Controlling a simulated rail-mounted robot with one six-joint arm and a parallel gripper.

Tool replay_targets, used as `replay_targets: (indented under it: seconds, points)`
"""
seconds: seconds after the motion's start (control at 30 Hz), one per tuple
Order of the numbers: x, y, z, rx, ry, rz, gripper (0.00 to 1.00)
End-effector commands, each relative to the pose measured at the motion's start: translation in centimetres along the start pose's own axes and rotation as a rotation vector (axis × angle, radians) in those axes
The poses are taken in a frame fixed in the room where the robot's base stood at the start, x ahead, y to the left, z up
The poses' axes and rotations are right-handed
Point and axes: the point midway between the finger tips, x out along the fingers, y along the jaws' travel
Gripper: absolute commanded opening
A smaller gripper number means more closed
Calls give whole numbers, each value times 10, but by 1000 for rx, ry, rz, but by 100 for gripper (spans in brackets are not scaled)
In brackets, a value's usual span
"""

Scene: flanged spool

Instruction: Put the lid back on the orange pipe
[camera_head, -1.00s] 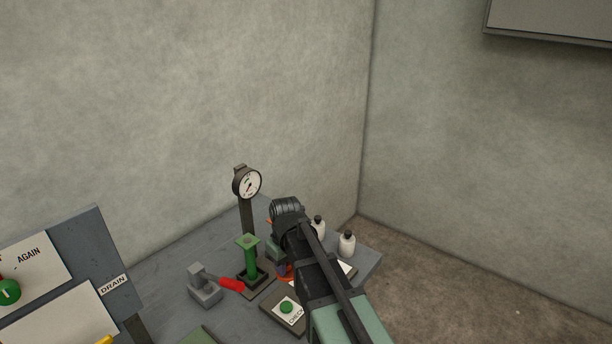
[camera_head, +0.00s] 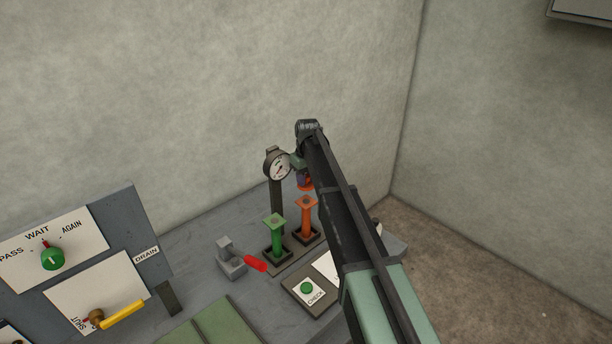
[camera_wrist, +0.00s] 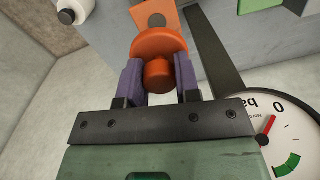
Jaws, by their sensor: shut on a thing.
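My gripper (camera_head: 303,176) is shut on the orange lid (camera_head: 306,187), holding it in the air a little above the orange pipe (camera_head: 307,220). In the wrist view the purple fingers of my gripper (camera_wrist: 158,76) sit on either side of the lid's round knob (camera_wrist: 158,75), with the lid's disc (camera_wrist: 158,46) beyond. The pipe's square top flange (camera_wrist: 153,18) shows past the lid, apart from it. The orange pipe stands upright on a dark base, right of the green pipe (camera_head: 275,238).
A pressure gauge (camera_head: 278,166) on a dark post stands just left of my gripper. A red-handled lever (camera_head: 253,262) and a CHECK button box (camera_head: 308,289) are in front of the pipes. A white bottle (camera_wrist: 75,11) shows in the wrist view.

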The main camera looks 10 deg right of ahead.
Motion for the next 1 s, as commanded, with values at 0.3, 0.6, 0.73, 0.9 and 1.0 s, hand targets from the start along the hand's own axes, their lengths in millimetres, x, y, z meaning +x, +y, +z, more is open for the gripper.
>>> replay_targets:
  seconds: [0.3,0.6,0.73,0.9,1.0]
  points:
    - [30,1,1,0,0,0,8]
    - [63,2,1,0,0,0,8]
    - [65,2,1,0,0,0,8]
    - [64,2,1,0,0,0,8]
    - [64,2,1,0,0,0,8]
